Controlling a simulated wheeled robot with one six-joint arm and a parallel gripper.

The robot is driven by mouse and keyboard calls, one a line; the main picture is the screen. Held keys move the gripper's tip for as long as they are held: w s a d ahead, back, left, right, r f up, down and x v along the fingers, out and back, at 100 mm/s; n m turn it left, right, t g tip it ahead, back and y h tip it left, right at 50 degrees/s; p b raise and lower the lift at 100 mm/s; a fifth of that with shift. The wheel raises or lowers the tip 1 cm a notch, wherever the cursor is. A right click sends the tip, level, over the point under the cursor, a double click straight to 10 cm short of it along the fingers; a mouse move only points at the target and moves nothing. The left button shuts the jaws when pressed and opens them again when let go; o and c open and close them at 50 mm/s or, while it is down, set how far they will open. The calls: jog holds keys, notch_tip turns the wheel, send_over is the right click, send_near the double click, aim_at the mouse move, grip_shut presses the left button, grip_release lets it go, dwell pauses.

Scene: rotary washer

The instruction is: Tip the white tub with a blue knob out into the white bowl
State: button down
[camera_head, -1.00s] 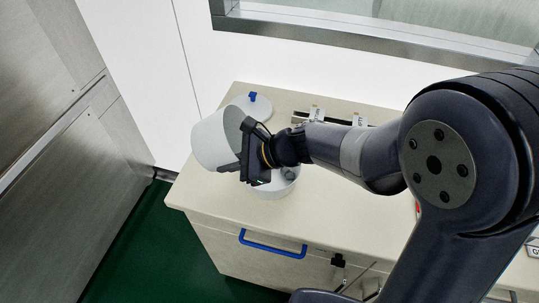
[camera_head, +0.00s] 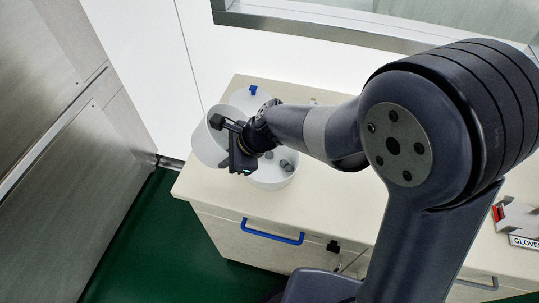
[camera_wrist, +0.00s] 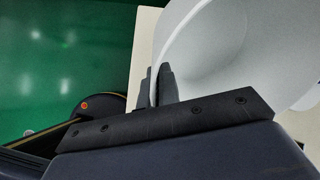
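The white tub (camera_head: 205,150) is held off the counter, tilted, at the left of the white bowl (camera_head: 272,183). My gripper (camera_head: 233,145) is shut on the tub's wall near the rim; the wrist view shows the fingers (camera_wrist: 161,86) pinching it. The part of the tub's inside (camera_wrist: 222,45) seen there is smooth and bare; the rest is out of view. The bowl stands on the counter, partly hidden by my gripper, with grey pieces (camera_head: 287,165) in it. A round white lid with a blue knob (camera_head: 253,90) lies behind, apart from the tub.
The beige counter (camera_head: 330,205) has a blue drawer handle (camera_head: 272,232) on its front. Its left edge is close to the tub, above a green floor (camera_head: 150,250). A wall rises behind. A glove holder (camera_head: 520,222) is at the far right. My arm covers much of the counter.

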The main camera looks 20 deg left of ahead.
jog(key=shift+a+r+h, duration=0.15)
jog(key=shift+h, duration=0.15)
jog(key=shift+s+a+f+t+h, duration=0.2)
jog(key=shift+a+f+h, duration=0.1)
jog(key=shift+a+h, duration=0.15)
jog(key=shift+s+a+f+t+h, duration=0.2)
jog(key=shift+a+f+h, duration=0.1)
jog(key=shift+h, duration=0.15)
jog(key=shift+s+a+f+t+h, duration=0.2)
jog(key=shift+a+f+h, duration=0.2)
jog(key=shift+f+h, duration=0.25)
jog(key=shift+s+a+f+t+h, duration=0.1)
jog(key=shift+a+f+t+h, duration=0.1)
jog(key=shift+a+f+h, duration=0.45)
jog(key=shift+s+a+f+t+h, duration=0.2)
jog(key=shift+f+h, duration=0.2)
jog(key=shift+f, duration=0.4)
jog(key=shift+s+a+f+n+t+h, duration=0.15)
jog(key=shift+a+f+t+h, duration=0.1)
jog(key=shift+f+h, duration=0.25)
jog(key=shift+w+a+f+n+t+h, duration=0.15)
jog(key=shift+a+f+h, duration=0.1)
jog(key=shift+f+h, duration=0.25)
jog(key=shift+s, duration=0.1)
